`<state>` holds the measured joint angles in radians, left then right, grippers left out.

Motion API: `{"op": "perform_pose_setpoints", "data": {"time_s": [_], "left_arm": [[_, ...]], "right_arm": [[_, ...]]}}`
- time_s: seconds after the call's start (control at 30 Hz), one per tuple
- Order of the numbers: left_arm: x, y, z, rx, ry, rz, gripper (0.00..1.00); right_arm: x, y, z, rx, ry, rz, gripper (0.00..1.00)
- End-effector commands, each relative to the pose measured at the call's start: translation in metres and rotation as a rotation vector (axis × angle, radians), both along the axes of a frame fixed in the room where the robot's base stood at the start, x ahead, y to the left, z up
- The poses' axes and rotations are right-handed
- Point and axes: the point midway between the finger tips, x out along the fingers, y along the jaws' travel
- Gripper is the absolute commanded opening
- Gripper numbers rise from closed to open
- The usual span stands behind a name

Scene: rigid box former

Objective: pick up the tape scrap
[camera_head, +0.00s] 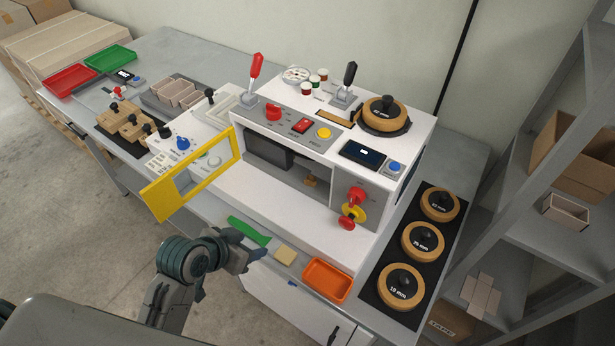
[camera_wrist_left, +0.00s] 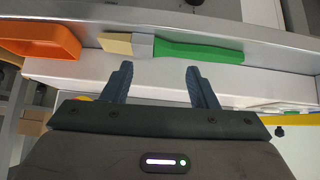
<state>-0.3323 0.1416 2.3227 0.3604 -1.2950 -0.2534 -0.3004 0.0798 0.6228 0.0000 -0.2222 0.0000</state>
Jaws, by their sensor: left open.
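A small brown piece (camera_head: 311,181) lies inside the machine's open front chamber; it may be the tape scrap, but it is too small to tell. My left gripper (camera_head: 256,246) is open and empty, outside the machine by its front ledge. In the left wrist view the open fingers (camera_wrist_left: 158,72) point towards a brush with a green handle (camera_wrist_left: 200,51), grey ferrule and tan bristles (camera_wrist_left: 116,43). No contact with the brush shows there. My right gripper is not in view.
The white machine (camera_head: 285,208) has its yellow door (camera_head: 190,178) swung open on the left. An orange tray (camera_head: 327,280) sits right of the brush. A small blue piece (camera_head: 291,283) is near the front edge. Round wooden weights (camera_head: 401,286) stand on a black mat at the right.

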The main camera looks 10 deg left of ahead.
Motion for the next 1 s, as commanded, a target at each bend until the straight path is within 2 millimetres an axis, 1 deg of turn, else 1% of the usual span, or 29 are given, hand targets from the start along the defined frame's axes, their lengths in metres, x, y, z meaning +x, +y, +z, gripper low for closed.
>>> {"op": "perform_pose_setpoints", "data": {"time_s": [0.03,0.2,0.3,0.4,0.47,0.7,0.87,1.0], "left_arm": [[0.017,-0.006,0.012,-0.023,-0.055,-0.032,0.53],[0.066,-0.024,0.049,-0.102,-0.233,-0.133,0.53],[0.087,-0.031,0.067,-0.139,-0.318,-0.170,0.53],[0.100,-0.035,0.077,-0.158,-0.361,-0.187,0.53],[0.107,-0.039,0.078,-0.165,-0.372,-0.188,0.53],[0.133,-0.057,0.062,-0.167,-0.371,-0.189,0.53],[0.142,-0.063,0.056,-0.163,-0.371,-0.190,0.53],[0.152,-0.072,0.053,-0.166,-0.368,-0.189,0.53]], "right_arm": [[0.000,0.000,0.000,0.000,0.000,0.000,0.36],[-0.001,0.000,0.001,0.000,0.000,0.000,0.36],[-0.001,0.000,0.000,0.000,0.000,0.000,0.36],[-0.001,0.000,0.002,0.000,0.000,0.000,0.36],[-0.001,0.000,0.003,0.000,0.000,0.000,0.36],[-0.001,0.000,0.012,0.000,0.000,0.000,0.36],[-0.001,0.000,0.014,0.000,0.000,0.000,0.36],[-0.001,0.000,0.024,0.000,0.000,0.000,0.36]]}}
